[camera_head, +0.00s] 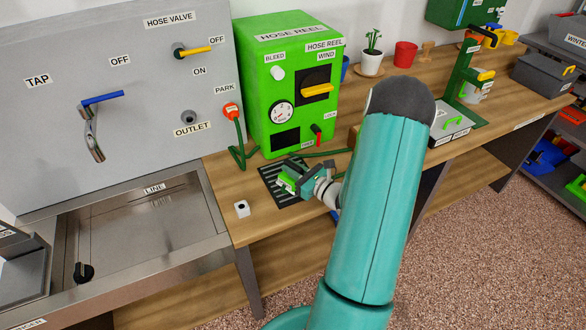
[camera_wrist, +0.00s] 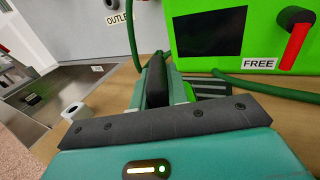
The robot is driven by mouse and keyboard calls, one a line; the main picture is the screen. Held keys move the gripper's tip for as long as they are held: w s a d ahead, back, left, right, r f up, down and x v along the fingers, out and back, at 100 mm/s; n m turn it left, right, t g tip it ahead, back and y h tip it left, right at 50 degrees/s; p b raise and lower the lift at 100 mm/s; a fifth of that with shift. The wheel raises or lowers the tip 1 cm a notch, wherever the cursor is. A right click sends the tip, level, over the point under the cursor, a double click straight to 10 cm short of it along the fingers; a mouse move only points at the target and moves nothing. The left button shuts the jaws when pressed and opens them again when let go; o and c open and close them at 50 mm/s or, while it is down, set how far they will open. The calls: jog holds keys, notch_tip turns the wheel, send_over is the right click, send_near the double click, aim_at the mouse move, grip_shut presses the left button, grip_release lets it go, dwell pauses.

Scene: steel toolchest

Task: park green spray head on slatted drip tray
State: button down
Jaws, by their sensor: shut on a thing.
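The green spray head (camera_head: 287,184) is held in my gripper (camera_head: 299,177), over the slatted drip tray. The dark slatted drip tray (camera_head: 285,199) lies on the wooden bench in front of the hose reel box. I cannot tell whether the spray head touches the slats. In the wrist view my gripper (camera_wrist: 158,85) is seen from behind, and its body hides most of the spray head. Part of the slatted drip tray (camera_wrist: 212,86) shows beyond it in that view.
The green hose reel box (camera_head: 290,85) stands right behind the tray. A green hose (camera_head: 240,150) hangs from the red park fitting (camera_head: 231,111).

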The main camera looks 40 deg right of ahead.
jog(key=c, duration=1.8)
grip_release()
jog(key=shift+f, duration=0.15)
jog(key=o, duration=0.4)
jog(key=shift+o, duration=0.2)
